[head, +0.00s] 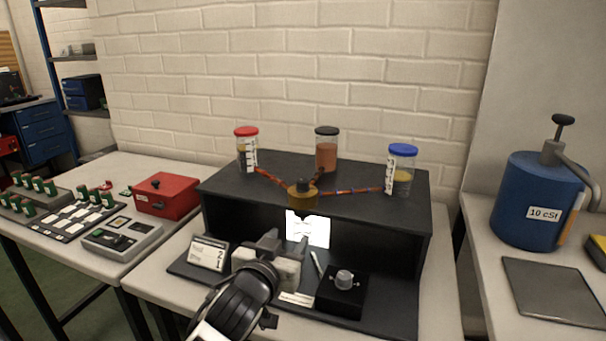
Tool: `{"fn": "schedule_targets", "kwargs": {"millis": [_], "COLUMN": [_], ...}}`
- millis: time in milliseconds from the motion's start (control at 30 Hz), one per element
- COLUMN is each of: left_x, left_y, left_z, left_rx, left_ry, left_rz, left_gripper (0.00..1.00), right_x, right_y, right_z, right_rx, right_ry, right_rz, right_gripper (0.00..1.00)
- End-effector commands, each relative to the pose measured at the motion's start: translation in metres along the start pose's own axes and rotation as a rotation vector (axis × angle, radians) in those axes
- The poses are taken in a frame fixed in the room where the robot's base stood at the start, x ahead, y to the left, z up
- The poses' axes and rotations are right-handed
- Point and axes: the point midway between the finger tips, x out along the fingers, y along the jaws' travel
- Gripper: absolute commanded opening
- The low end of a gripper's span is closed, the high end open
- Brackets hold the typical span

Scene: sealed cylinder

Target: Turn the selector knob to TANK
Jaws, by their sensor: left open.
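A brass-coloured round hub (302,194) with a small dark lever sits on top of the black stand (345,204). Coloured lines run from it to three jars. A grey knob (344,279) sits on a small black box (340,297) at the front right of the stand. I cannot tell which is the selector knob, and no TANK label is readable. My left gripper (284,243) is open, in front of the stand's lit opening and left of the grey knob, apart from it. My right gripper is not in view.
The jars have red (246,131), black (326,130) and blue (403,150) lids. A numbered card (209,253) stands at the left front. A red box (166,196) is on the left table. A blue 10 cSt tank (538,205) stands on the right table.

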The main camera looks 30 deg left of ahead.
Motion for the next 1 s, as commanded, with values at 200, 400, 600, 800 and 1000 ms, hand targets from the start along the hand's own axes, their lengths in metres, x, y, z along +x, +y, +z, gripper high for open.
{"fn": "schedule_targets", "kwargs": {"millis": [200, 400, 600, 800, 1000], "left_x": [0.019, 0.049, 0.093, 0.134, 0.161], "left_y": [-0.020, -0.021, -0.023, -0.025, -0.026], "left_z": [-0.047, -0.052, -0.057, -0.060, -0.063], "left_rx": [-0.033, -0.032, -0.032, -0.032, -0.033], "left_ry": [0.120, 0.121, 0.119, 0.117, 0.118], "left_rz": [-0.048, -0.047, -0.047, -0.047, -0.046], "left_gripper": [0.48, 0.48, 0.48, 0.48, 0.48], "right_x": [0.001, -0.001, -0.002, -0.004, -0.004], "right_y": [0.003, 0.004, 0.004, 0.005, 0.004], "right_z": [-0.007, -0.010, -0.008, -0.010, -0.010], "right_rx": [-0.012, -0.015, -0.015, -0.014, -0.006], "right_ry": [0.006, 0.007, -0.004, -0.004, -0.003], "right_rz": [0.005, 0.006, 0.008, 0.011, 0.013], "right_gripper": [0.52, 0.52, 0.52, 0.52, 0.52]}}
